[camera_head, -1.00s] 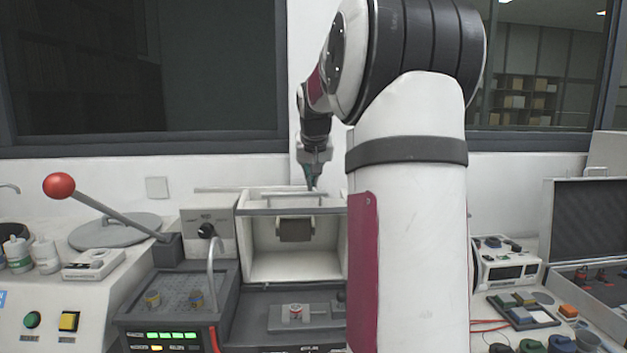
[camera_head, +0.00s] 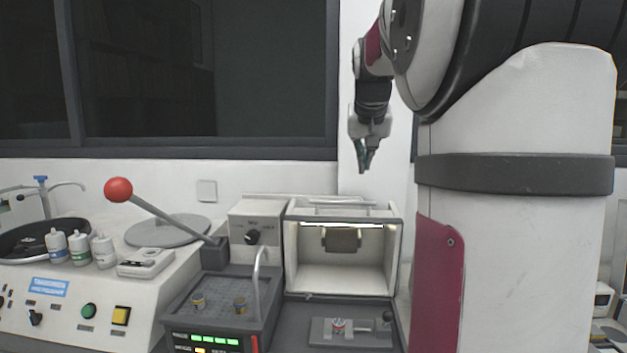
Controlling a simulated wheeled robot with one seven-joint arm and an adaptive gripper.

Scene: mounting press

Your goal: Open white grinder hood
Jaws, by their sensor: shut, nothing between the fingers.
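The white grinder housing (camera_head: 293,255) stands at the lower centre, its front open. Inside, a grey grinding wheel (camera_head: 342,240) hangs under a lit strip at the top. The white hood (camera_head: 340,211) shows as a narrow panel with a bar-like handle along the top of the housing, and the front opening is uncovered. My gripper (camera_head: 363,168) is shut and empty, pointing down above the hood and apart from it. My arm covers the area right of the housing.
A grey bed (camera_head: 303,335) with a small clamped part lies before the housing. A grey unit (camera_head: 215,312) with a curved tube stands left of it. A red-knobbed lever (camera_head: 118,190) rises further left, near several white bottles (camera_head: 80,248). The wall behind is close.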

